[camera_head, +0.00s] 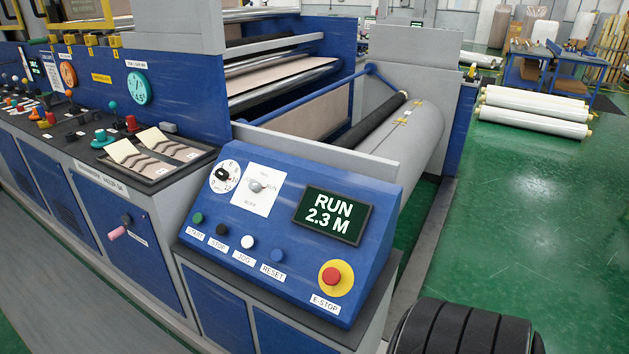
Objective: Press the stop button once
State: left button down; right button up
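The stop button (221,229) is a small black round button on the sloped blue control panel (300,262) in the head view. Its white label (217,245) reads STOP. It sits between the green START button (197,218) and the white JOG button (248,242). The display (333,216) on the panel reads "RUN 2.3 M". Neither of my grippers shows in this view, and nothing covers the stop button.
A blue RESET button (278,256) and a red E-STOP (331,275) on a yellow disc share the panel. A dial (224,177) and a selector switch (256,186) sit above. A roller machine stands behind. Green floor (520,230) is clear at right.

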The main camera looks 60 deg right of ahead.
aim_at(221, 229)
jog(key=i+l+z, duration=0.2)
jog(key=z, duration=0.25)
jog(key=i+l+z, duration=0.1)
jog(key=i+z, duration=0.15)
jog(key=z, duration=0.2)
jog(key=i+z, duration=0.25)
jog(key=z, duration=0.25)
jog(key=i+z, duration=0.25)
jog(key=z, duration=0.2)
